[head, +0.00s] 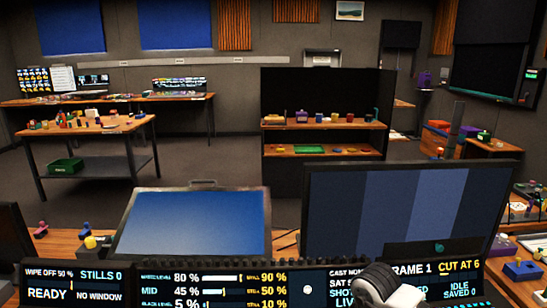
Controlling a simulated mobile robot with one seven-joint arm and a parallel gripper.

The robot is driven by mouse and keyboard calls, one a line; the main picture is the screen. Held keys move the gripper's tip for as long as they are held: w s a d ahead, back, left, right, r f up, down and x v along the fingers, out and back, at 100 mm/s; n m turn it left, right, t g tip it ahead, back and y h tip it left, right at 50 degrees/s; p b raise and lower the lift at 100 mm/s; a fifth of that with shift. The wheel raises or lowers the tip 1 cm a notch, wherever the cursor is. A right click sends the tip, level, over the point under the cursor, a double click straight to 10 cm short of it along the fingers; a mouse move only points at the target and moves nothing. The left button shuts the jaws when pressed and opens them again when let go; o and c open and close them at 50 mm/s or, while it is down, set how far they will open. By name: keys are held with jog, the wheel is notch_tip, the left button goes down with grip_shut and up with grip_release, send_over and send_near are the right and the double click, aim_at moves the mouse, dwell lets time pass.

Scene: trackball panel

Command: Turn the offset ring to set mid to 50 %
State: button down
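The trackball panel's readout (213,287) runs along the bottom edge of the head view. Its MID row reads 45 %, with a yellow 50 % at the row's right end. The rows above and below read 80 % with a yellow 90 %, and 5 % with a yellow 10 %. The offset ring cannot be made out in this view. My gripper (388,288), a grey and white shape, is at the bottom right of centre, in front of the right-hand readout (435,280) and covering part of it. Its fingers are not clear.
A blue-screened monitor (192,222) and a larger monitor with blue bars (408,212) stand behind the panel. Small coloured objects lie on the desk at left and right. A shelf unit (324,150) and a table (87,128) stand farther back, with open floor between.

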jog(key=shift+f+b, duration=0.5)
jog(key=shift+b, duration=0.1)
dwell(0.4)
jog(key=shift+r+b, duration=0.2)
jog(key=shift+b, duration=0.15)
dwell(0.4)
jog(key=shift+f+b, duration=0.25)
jog(key=shift+b, duration=0.15)
dwell(0.9)
jog(key=shift+a+f+m+b, duration=0.1)
jog(key=shift+a+m+b, duration=0.05)
jog(key=shift+m+b, duration=0.2)
jog(key=shift+s+a+m+b, duration=0.1)
jog(key=shift+a+m+b, duration=0.15)
jog(key=shift+m+b, duration=0.35)
jog(key=shift+a+m+b, duration=0.1)
jog(key=shift+m+b, duration=0.15)
jog(key=shift+b, duration=0.05)
